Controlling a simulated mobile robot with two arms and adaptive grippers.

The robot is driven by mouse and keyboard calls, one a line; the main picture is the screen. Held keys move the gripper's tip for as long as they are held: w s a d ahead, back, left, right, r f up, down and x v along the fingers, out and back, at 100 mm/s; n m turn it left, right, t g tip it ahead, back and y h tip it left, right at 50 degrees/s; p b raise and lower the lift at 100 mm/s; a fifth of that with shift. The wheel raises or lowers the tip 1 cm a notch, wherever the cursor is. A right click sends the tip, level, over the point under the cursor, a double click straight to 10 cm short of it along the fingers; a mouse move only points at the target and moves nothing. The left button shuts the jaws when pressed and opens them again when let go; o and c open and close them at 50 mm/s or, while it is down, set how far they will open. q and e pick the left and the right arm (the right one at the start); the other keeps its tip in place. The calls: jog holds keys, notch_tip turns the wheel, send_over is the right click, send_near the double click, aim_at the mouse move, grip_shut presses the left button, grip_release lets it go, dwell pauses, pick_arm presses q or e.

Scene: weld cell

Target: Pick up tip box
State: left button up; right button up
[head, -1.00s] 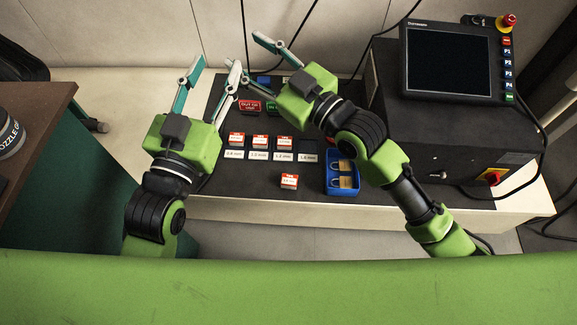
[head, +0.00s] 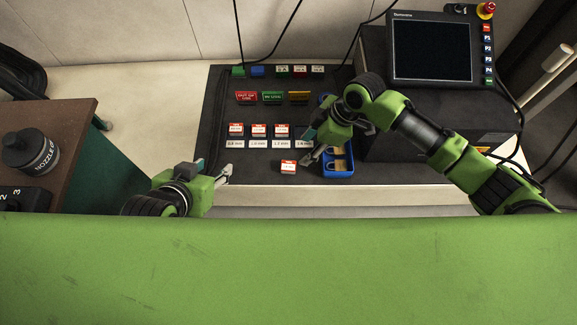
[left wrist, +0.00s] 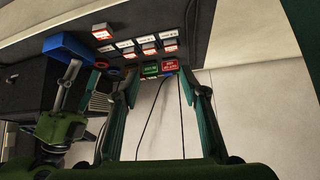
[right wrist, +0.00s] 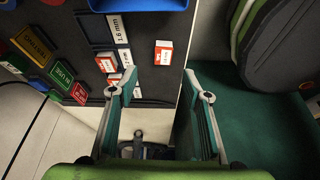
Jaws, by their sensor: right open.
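A red-and-white tip box (head: 288,167) lies alone near the front of the dark bench mat. It also shows in the right wrist view (right wrist: 163,52), beyond and between my right fingertips, and in the left wrist view (left wrist: 102,31). My right gripper (head: 312,148) is over the mat just behind and right of this box, beside the blue bin. Its fingers stand apart with nothing between them in the right wrist view (right wrist: 162,88). My left gripper (head: 226,172) is at the mat's front left edge, open and empty in the left wrist view (left wrist: 160,88).
Several similar boxes (head: 259,130) stand in a row behind white size labels (head: 258,144). A blue bin (head: 338,171) with padlocks is right of the loose box. Coloured signs (head: 272,97) lie farther back. A dark cabinet with a screen (head: 432,48) blocks the right.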

aim_at(289, 165)
jog(key=b+x, duration=0.1)
jog(key=x, duration=0.4)
jog(key=shift+a+f+b, duration=0.1)
jog(key=shift+b, duration=0.2)
jog(key=shift+a+f, duration=0.15)
jog(key=shift+f, duration=0.2)
jog(key=x, duration=0.1)
jog(key=b+x, duration=0.1)
jog(key=x, duration=0.1)
jog(key=b+x, duration=0.1)
jog(key=shift+s+a+f, duration=0.15)
jog(key=shift+s+a, duration=0.15)
jog(key=shift+a, duration=0.05)
jog(key=shift+f, duration=0.1)
pick_arm(q)
jog(key=w+d+r+t+h, duration=0.1)
jog(key=w+r+t, duration=0.3)
jog(key=r, duration=0.6)
jog(key=w+d+r+t+h, duration=0.2)
jog(key=w+d+r+t, duration=0.2)
jog(key=r+t, duration=0.3)
notch_tip(289, 165, up, 3)
jog(key=shift+w+f+m+t+h, duration=0.1)
jog(key=shift+w+m+t+h, duration=0.2)
jog(key=shift+w, duration=0.2)
pick_arm(e)
jog(key=c, duration=1.2)
